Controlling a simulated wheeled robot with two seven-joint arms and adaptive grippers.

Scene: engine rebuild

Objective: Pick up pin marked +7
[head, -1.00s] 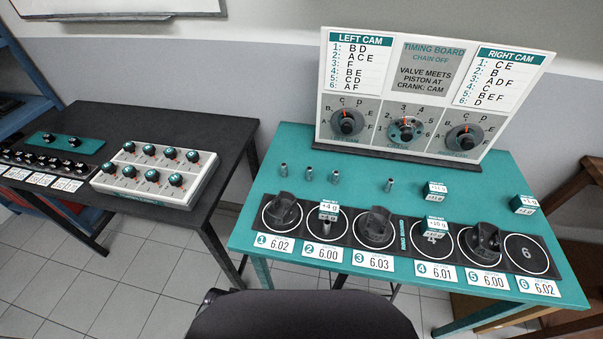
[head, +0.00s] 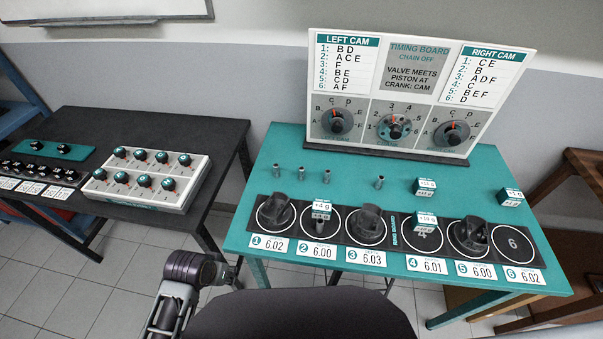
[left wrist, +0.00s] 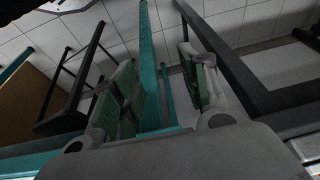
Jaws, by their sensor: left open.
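Several small bare metal pins, such as this pin (head: 301,172), stand at the back of the teal table (head: 340,160). Tagged pieces sit further right and forward: a +4 g piece (head: 321,207) on circle 2, another tagged piece (head: 425,219) on circle 4, one behind it (head: 426,186), and one at the right edge (head: 511,196). No +7 mark is legible. My left gripper (head: 232,271) is low in front of the table's left front corner, away from the pins. The left wrist view shows its two green-padded fingers (left wrist: 162,85) apart with nothing held between them.
The timing board (head: 410,95) stands at the table's back. Dark pistons (head: 276,211) occupy some numbered circles along the front. A black table (head: 215,130) with a white knob box (head: 150,178) stands left, with a gap between the tables. Table legs surround the gripper in the left wrist view.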

